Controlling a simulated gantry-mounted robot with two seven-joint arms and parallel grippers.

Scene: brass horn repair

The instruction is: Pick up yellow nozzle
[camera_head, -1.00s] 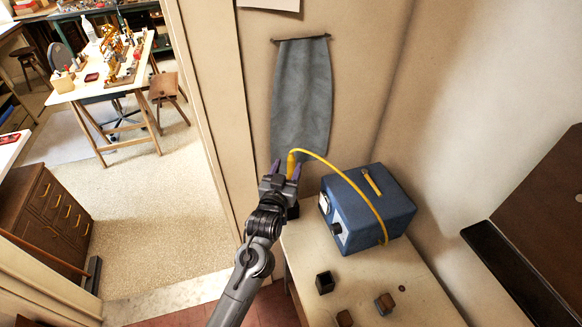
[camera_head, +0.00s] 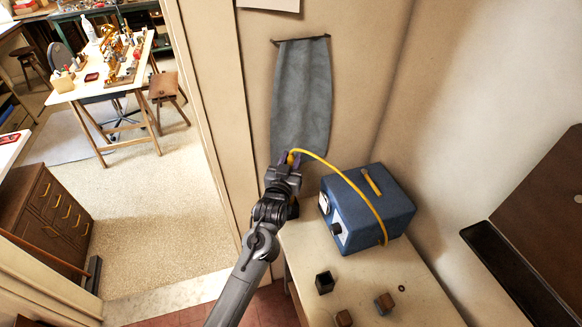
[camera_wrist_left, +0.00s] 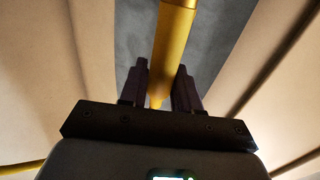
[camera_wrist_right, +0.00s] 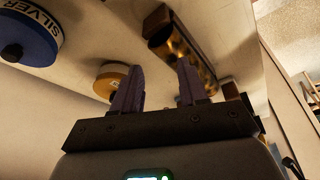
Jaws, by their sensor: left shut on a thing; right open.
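The yellow nozzle (camera_wrist_left: 172,45) is held between the fingers of my left gripper (camera_wrist_left: 160,88), pointing up and away in the left wrist view. In the head view my left gripper (camera_head: 285,165) is raised at the back left of the bench, in front of the grey cloth, and mostly hides the nozzle's lower part. A yellow hose (camera_head: 345,178) arcs from the nozzle over the blue box (camera_head: 372,210) to its right side. My right gripper (camera_wrist_right: 155,90) is open and empty in the right wrist view, and is outside the head view.
A grey cloth (camera_head: 302,95) hangs on the wall behind the left gripper. Several small dark blocks, one a hollow cube (camera_head: 325,282), lie on the bench (camera_head: 375,270). The right wrist view shows a blue roll marked SILVER (camera_wrist_right: 30,42) and a yellow roll (camera_wrist_right: 112,80).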

